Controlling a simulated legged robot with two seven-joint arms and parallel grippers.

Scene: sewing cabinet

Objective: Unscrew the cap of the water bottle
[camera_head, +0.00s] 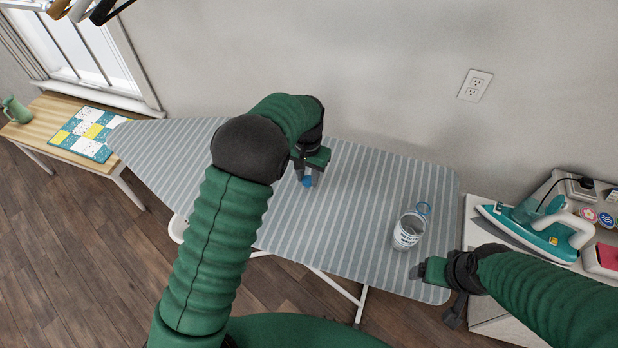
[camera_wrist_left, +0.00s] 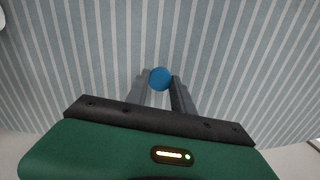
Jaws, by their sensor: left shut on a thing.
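A small round blue cap (camera_head: 307,181) is between the fingers of my left gripper (camera_head: 311,179), which is shut on it above the striped ironing board. In the left wrist view the cap (camera_wrist_left: 160,78) sits between the two fingertips. The clear water bottle (camera_head: 408,231), with a printed label, stands on the board well to the right of the left gripper.
The striped ironing board (camera_head: 360,195) is mostly bare between the cap and the bottle. A teal iron (camera_head: 535,230) rests on a side table at the right. A wooden table (camera_head: 50,118) with a patchwork cloth stands at the far left. A wall closes the back.

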